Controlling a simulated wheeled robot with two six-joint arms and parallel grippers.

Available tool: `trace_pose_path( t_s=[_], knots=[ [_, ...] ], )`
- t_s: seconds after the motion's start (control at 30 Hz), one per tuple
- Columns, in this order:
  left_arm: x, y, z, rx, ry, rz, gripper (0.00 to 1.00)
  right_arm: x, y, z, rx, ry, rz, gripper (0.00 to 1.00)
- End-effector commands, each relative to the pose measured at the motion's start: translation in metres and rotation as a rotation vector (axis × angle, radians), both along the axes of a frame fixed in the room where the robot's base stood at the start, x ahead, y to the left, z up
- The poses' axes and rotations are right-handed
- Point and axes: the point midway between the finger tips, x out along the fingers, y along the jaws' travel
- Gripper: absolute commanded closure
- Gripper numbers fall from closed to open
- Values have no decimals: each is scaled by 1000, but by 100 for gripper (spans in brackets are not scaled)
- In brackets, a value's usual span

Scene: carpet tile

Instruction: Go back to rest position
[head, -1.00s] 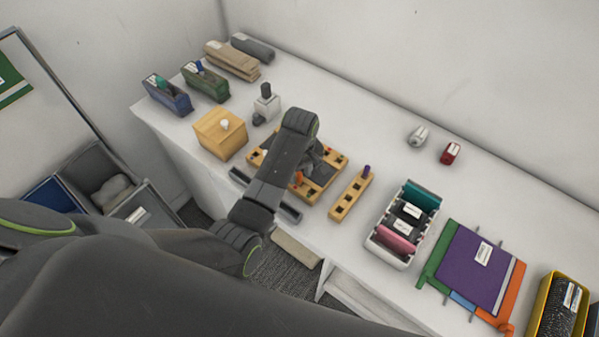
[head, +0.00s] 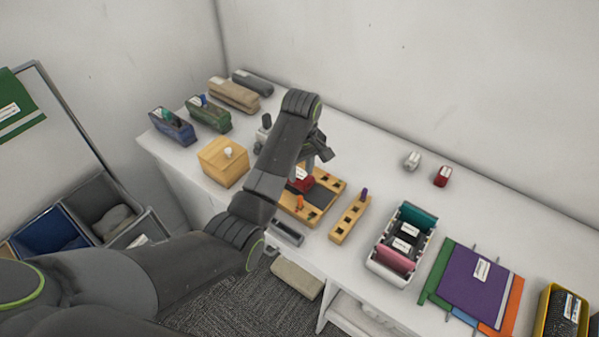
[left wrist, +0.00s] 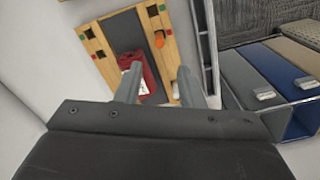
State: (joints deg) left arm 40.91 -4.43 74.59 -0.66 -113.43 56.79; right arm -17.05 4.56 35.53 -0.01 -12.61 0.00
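My left gripper (head: 318,160) is above the wooden board on the white bench, under my dark forearm. In the left wrist view its two fingers (left wrist: 160,76) stand apart with nothing held between them. The wooden board (head: 327,182) has a dark middle strip and coloured marks along its edges. A red labelled block (head: 302,183) lies on it, and it shows just beyond the left finger in the left wrist view (left wrist: 148,72). An orange peg (head: 299,202) stands in the board. My right gripper is not in view.
A wooden strip with a purple peg (head: 347,222) lies beside the board. A knobbed wooden box (head: 222,165) stands left, and a white rack (head: 372,259) stands right. Red and grey items (head: 441,177) lie near the wall. Grey and blue bins (head: 92,200) are left of the bench.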

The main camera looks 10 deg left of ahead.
Motion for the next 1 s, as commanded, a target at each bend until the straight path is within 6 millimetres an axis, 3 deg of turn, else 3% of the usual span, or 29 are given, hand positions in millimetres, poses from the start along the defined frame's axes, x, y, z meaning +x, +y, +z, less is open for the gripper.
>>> trace_pose_path(
  t_s=[0.33, 0.47, 0.7, 1.0],
  knots=[
    [-2, 2, -3, -1, -2, -2, 65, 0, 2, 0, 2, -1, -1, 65],
    [-17, 17, -22, -7, -16, -29, 65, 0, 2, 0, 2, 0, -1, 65],
    [-84, 69, -76, -4, -88, -153, 65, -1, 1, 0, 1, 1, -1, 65],
    [-194, 129, -105, 74, -173, -352, 65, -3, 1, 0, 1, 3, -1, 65]
  ],
)
